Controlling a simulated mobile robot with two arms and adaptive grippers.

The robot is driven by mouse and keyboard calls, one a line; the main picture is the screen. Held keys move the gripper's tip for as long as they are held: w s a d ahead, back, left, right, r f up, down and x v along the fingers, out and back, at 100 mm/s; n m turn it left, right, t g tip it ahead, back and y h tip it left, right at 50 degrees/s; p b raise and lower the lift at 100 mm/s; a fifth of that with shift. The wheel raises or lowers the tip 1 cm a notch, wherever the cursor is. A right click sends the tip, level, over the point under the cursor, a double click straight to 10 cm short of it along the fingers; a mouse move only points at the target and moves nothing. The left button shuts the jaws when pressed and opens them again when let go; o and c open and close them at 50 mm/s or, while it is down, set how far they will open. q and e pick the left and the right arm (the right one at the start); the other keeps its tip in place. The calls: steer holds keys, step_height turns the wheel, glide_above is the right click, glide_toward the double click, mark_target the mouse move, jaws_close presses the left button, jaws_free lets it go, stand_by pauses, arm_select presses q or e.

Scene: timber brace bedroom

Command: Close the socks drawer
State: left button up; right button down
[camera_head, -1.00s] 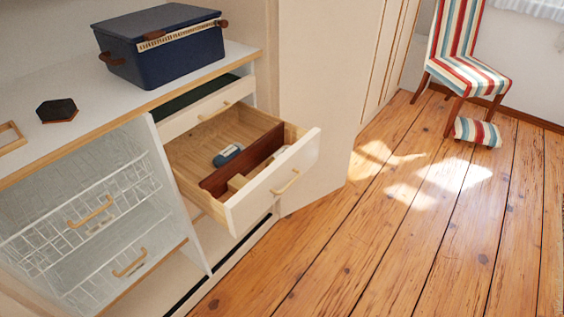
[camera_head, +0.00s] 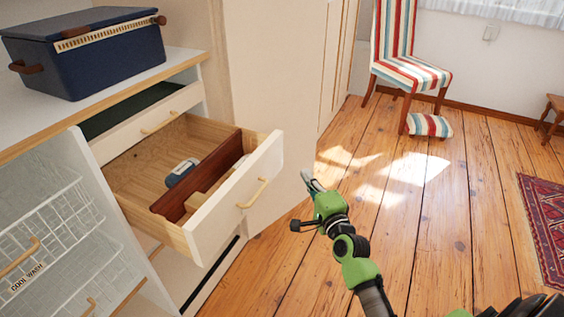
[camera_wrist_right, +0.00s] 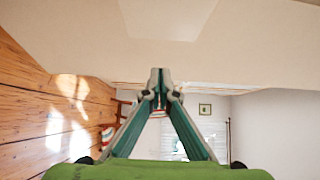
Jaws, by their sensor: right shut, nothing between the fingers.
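The open drawer (camera_head: 228,205) has a white front with a wooden bar handle (camera_head: 253,193) and juts out of the white cabinet. Inside, a dark wooden divider (camera_head: 200,178) splits it, and a small grey-blue item (camera_head: 181,172) lies behind the divider. My right gripper (camera_head: 308,178) is to the right of the drawer front, over the floor, apart from the handle. Its fingertips meet and hold nothing; it also shows in the right wrist view (camera_wrist_right: 159,75), shut. The left gripper is not in view.
A dark blue box (camera_head: 90,55) stands on the cabinet top. White wire baskets (camera_head: 50,235) sit left of the drawer. A striped chair (camera_head: 400,65) and a red rug (camera_head: 548,220) are farther right. The plank floor (camera_head: 440,230) between is clear.

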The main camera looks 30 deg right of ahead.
steer(key=b, duration=0.1)
glide_toward(282, 153)
steer(key=w+d, duration=0.2)
steer(key=d, duration=0.1)
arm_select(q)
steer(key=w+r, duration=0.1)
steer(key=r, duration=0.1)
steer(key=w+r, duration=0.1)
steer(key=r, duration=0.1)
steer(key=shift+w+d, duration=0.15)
arm_select(e)
steer(key=w+a, duration=0.1)
steer(key=w, duration=0.1)
steer(key=w+a, duration=0.1)
steer(key=shift+w+a, duration=0.1)
steer(key=shift+w, duration=0.3)
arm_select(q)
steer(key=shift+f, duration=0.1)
arm_select(e)
steer(key=shift+w, duration=0.15)
